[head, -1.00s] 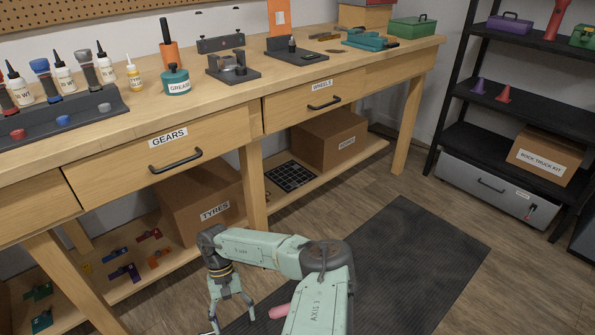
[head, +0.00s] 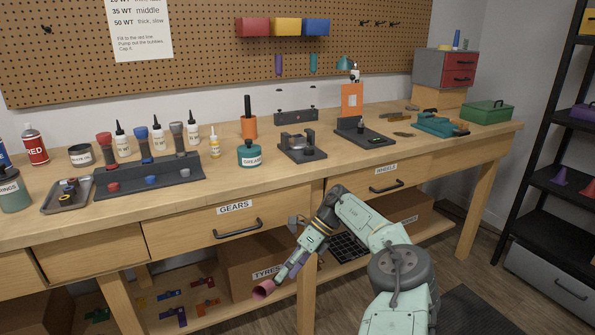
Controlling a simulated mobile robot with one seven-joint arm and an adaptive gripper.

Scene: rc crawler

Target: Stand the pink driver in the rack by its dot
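The pink driver (head: 263,289) shows at the lower end of my gripper (head: 291,265), in front of the bench. My gripper appears closed around it, with the pink end pointing down and left; the fingers partly hide the rest. A dark, low bar that looks like the rack (head: 296,117) stands at the back of the bench. The dot is too small to tell.
The bench front has a GEARS drawer (head: 236,222) and a WHEELS drawer (head: 388,180). A grease pot (head: 249,153), a dark fixture (head: 302,147) and an orange holder (head: 248,127) stand before or beside the bar. A TYRES box (head: 262,270) sits below.

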